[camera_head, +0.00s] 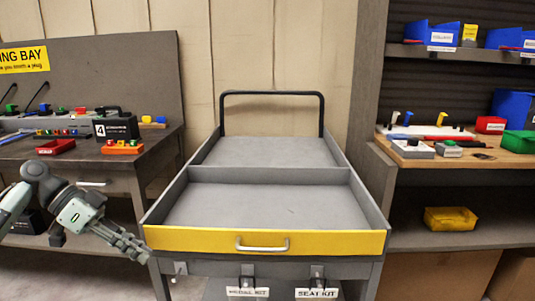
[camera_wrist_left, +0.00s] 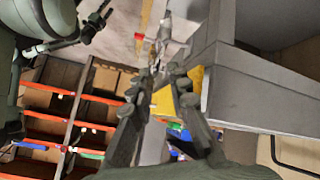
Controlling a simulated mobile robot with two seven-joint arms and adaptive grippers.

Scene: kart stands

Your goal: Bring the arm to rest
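My left arm comes in from the left in the head view and its gripper (camera_head: 128,244) hangs beside the left front corner of the grey cart (camera_head: 268,176). The gripper holds nothing that I can see. In the left wrist view its two fingers (camera_wrist_left: 167,72) stand apart with a gap between the tips. The floor and a yellow patch show through between them. I cannot tell from the head view whether a fingertip touches the cart. My right gripper is in neither view.
The cart's two tray sections look empty; its front is yellow with a handle (camera_head: 262,245). A workbench (camera_head: 85,160) with small parts stands left. A shelf unit (camera_head: 430,178) with bins and a yellow box (camera_head: 450,218) stands right.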

